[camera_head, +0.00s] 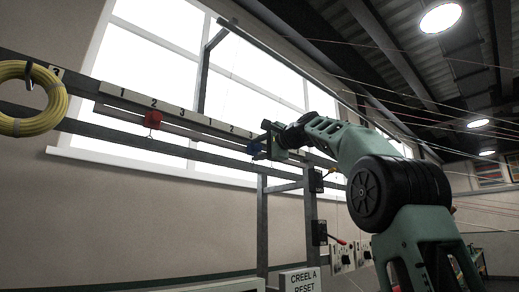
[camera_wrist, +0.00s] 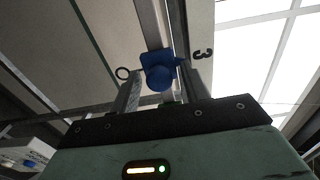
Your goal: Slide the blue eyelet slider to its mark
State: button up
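The blue eyelet slider (camera_head: 254,148) sits on the lower rail, just left of my gripper (camera_head: 270,147) in the head view. In the wrist view the blue slider (camera_wrist: 159,72) shows its round knob toward me and a small dark ring on its left. My gripper (camera_wrist: 163,90) has its two fingers apart, one on each side of the knob, with gaps visible on both sides. A printed 3 (camera_wrist: 203,54) is on the pale strip beside the slider. Which number is the slider's mark, I cannot tell.
A red slider (camera_head: 153,119) sits farther left on the rail, under the numbered strip (camera_head: 170,107). A yellow coil (camera_head: 62,100) hangs at the far left. Thin yarn lines cross the upper right.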

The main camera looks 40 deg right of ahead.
jog(key=shift+s, duration=0.1)
jog(key=s+b, duration=0.7)
jog(key=s, duration=1)
jog(key=shift+s, duration=0.1)
